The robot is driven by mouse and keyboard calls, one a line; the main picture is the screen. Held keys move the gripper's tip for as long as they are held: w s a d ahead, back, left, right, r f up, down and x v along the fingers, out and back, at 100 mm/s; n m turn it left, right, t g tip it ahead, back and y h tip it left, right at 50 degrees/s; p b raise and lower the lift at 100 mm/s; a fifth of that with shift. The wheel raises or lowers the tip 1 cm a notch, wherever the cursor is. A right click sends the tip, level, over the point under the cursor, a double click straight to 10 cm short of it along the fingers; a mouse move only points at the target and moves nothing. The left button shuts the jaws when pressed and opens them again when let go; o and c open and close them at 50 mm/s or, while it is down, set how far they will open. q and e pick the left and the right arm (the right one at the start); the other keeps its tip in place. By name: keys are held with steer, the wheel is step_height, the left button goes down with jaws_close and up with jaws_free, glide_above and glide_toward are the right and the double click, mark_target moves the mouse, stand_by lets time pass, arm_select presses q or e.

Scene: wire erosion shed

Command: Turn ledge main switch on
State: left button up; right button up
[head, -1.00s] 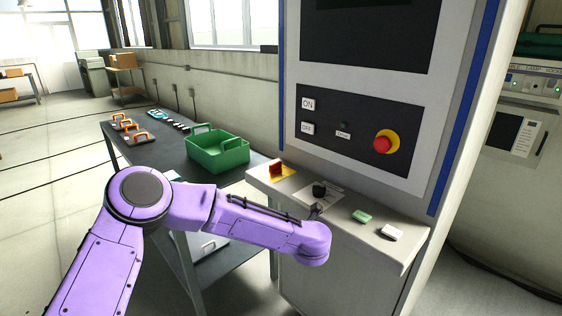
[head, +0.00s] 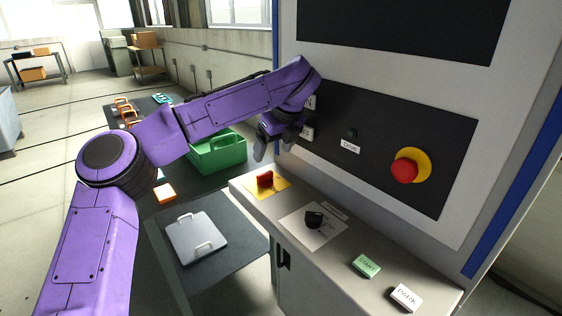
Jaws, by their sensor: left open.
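The ledge main switch looks to be the red handle (head: 265,179) on a yellow plate, at the left end of the ledge (head: 349,245) below the control panel. My left gripper (head: 271,150) is open and empty, with its fingers pointing down. In the picture it is just above the red handle, and I see no contact. The purple left arm reaches in from the left and covers part of the panel's left side. My right gripper is out of view.
A black knob (head: 314,219), a green START button (head: 366,265) and a white button (head: 405,297) sit further right on the ledge. The panel holds a red emergency stop (head: 404,170). A green crate (head: 218,157) stands on the bench behind.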

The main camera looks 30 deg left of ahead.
mark_target(265, 173)
arm_select(q)
steer(key=x, duration=0.4)
steer(key=shift+s+a+r+p, duration=0.1)
steer(key=shift+s+a+p, duration=0.1)
steer(key=shift+p, duration=0.15)
steer(key=x, duration=0.5)
steer(key=shift+w+d+p, duration=0.15)
steer(key=shift+w+p, duration=0.15)
steer(key=shift+p, duration=0.1)
steer(key=shift+f, duration=0.55)
steer(key=shift+s, duration=0.1)
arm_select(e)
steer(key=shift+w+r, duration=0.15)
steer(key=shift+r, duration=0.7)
arm_select(q)
steer(key=c, duration=1)
